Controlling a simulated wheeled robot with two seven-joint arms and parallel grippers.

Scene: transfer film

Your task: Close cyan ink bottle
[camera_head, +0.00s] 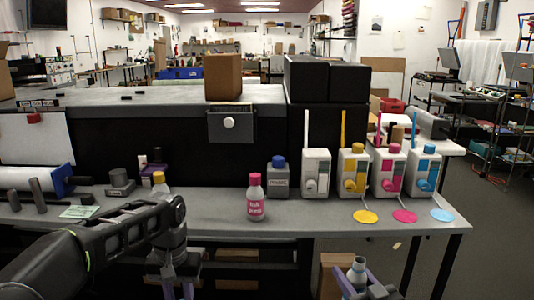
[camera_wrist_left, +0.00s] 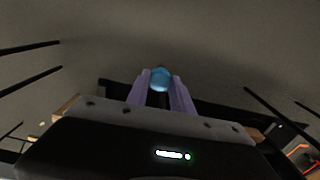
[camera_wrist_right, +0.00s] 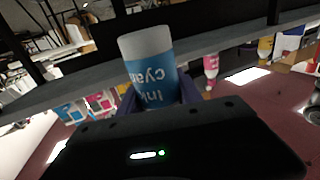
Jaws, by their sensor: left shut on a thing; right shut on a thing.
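The cyan ink bottle (camera_wrist_right: 150,75), white with a blue label reading "Ink cyan", is between the fingers of my right gripper (camera_wrist_right: 155,97), which is shut on it. In the head view the bottle's pale neck (camera_head: 357,263) shows upright, without a cap, between the purple fingers of the right gripper (camera_head: 357,282) in front of the table's edge. A round blue cap (camera_wrist_left: 160,79) is between the fingertips of my left gripper (camera_wrist_left: 159,82), which is shut on it. In the head view the left gripper (camera_head: 178,288) is low at the bottom edge; its cap is out of sight there.
A pink ink bottle (camera_head: 256,197) stands on the grey table (camera_head: 310,218). White tanks with yellow (camera_head: 352,172), magenta (camera_head: 387,174) and cyan (camera_head: 421,174) labels stand at the right. A grey bottle with a blue cap (camera_head: 279,178) stands behind. The table's front edge lies beyond both grippers.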

